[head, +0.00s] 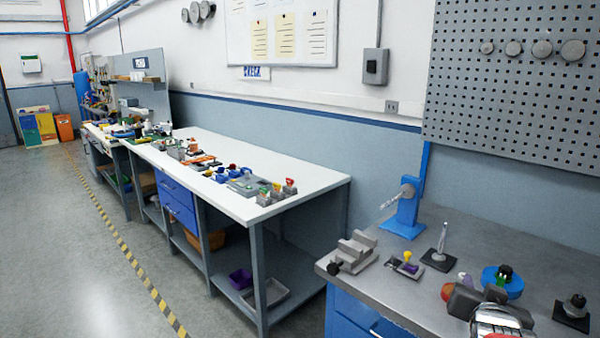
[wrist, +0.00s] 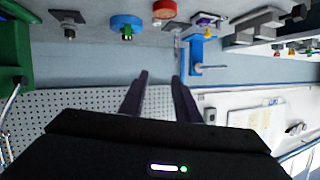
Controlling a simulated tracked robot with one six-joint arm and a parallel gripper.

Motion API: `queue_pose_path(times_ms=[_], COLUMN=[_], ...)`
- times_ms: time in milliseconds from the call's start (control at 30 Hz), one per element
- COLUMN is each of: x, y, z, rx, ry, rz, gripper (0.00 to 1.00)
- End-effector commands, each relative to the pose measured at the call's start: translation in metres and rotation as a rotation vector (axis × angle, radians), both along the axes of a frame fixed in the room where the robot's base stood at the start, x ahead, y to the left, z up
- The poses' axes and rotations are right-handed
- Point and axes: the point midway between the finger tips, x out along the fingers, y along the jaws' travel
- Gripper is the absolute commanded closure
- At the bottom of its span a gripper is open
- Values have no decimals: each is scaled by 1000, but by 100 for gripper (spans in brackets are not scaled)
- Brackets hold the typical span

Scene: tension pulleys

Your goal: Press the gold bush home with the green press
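A green frame (wrist: 12,45), which looks like the green press, stands at the left edge of the wrist view, partly cut off. I cannot make it out in the head view. A small yellow part (head: 407,256), possibly the gold bush, sits on a dark plate with purple pieces on the grey bench; it is too small to tell. In the wrist view, which looks upside down, my gripper (wrist: 160,76) has its two dark fingers apart with nothing between them. In the head view my arm's end (head: 490,308) is over the bench at lower right.
On the grey bench (head: 470,240) stand a blue lever press (head: 408,208), a grey stepped block (head: 354,252), a post on a base (head: 440,246), a blue round fixture (head: 502,282) and a dark knob on a plate (head: 573,309). A perforated panel (head: 515,80) hangs behind.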

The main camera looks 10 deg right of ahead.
Motion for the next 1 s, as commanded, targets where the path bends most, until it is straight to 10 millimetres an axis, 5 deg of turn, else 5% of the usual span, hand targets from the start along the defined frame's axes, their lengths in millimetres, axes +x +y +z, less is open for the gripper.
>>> queue_pose_path(times_ms=[200, 467, 800, 1000], x=[13, 1, -58, -98], y=[77, 167, 275, 311], z=[-7, -17, -27, -30], rx=[54, 105, 135, 136], ry=[149, 342, 606, 731], rz=[145, 328, 589, 709], gripper=[70, 70, 70, 70])
